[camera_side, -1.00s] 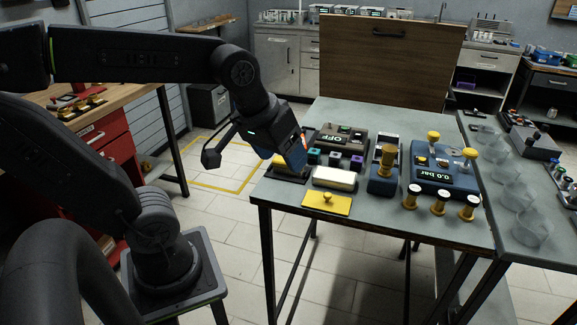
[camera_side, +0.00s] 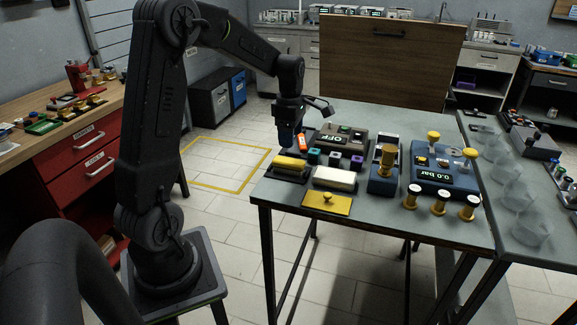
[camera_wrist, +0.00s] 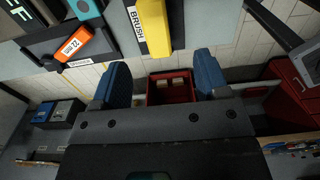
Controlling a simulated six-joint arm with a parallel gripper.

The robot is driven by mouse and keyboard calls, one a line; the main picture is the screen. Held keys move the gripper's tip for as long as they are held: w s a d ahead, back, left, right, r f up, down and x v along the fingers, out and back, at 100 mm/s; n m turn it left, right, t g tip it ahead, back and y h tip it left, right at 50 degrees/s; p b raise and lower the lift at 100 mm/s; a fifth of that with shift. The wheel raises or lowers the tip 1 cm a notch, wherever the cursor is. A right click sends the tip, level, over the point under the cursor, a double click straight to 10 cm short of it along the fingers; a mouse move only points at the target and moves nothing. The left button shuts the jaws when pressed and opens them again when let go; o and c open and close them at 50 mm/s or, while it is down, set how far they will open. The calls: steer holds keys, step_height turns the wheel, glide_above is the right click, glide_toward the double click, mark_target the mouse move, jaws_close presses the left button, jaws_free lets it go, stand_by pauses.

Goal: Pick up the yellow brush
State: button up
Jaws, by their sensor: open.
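The yellow brush (camera_side: 290,163) lies on a dark holder at the left edge of the grey table. In the wrist view the brush (camera_wrist: 154,28) is a yellow block at top centre, beside a label reading BRUSH; its upper end is cut off by the frame. My gripper (camera_side: 287,140) points down just above and behind the brush in the side view. In the wrist view my gripper (camera_wrist: 162,68) shows two blue fingers spread apart with nothing between them. The brush lies beyond the fingertips, roughly centred between them.
An orange piece marked 22 mm (camera_wrist: 73,46) lies close left of the brush in the wrist view. A cream block (camera_side: 334,179) and a yellow knobbed plate (camera_side: 327,203) are near it in the side view. A dark OFF unit (camera_side: 343,138) stands behind.

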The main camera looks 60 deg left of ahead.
mark_target(289, 160)
step_height(289, 160, down, 5)
steer(key=shift+r, duration=0.1)
steer(key=shift+a+f, duration=0.2)
steer(key=shift+f, duration=0.7)
steer(key=shift+a+f, duration=0.15)
steer(key=shift+f, duration=0.75)
steer(key=shift+a+f, duration=0.2)
steer(key=shift+f, duration=0.7)
steer(key=shift+s, duration=0.1)
steer(key=c, duration=1)
steer(key=shift+r, duration=0.1)
steer(key=shift+r, duration=0.55)
step_height(289, 160, up, 3)
steer(key=shift+f, duration=0.1)
steer(key=s+a+r, duration=0.2)
steer(key=s, duration=0.1)
steer(key=s+a+r, duration=0.2)
steer(key=s, duration=0.1)
steer(key=s+a+r, duration=0.1)
steer(key=s+r, duration=0.2)
steer(key=s, duration=0.1)
steer(key=shift+a, duration=0.4)
